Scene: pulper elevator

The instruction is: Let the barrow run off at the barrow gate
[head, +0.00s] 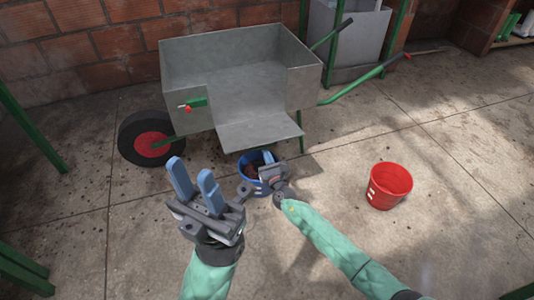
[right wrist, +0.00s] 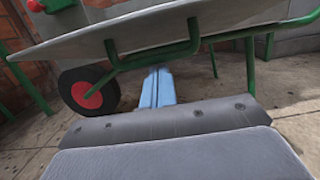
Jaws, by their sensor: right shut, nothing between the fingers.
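The grey metal barrow (head: 240,80) stands by the brick wall on a green frame with a black wheel. The front gate flap (head: 260,133) slopes outward and down, leaving the front opening clear. A green latch with a red end (head: 194,104) sits left of the opening. A blue bucket (head: 243,172) with dark contents stands below the flap, partly hidden by my right gripper. My right gripper (head: 268,162) is shut and empty just under the flap's edge; its blue fingers (right wrist: 157,88) lie together in the right wrist view. My left gripper (head: 190,168) is open and empty, left of the bucket.
A red bucket (head: 390,186) stands on the floor at right. A grey machine with green legs (head: 345,40) is behind the barrow. A green handle (head: 365,80) reaches out right. Green posts stand at left.

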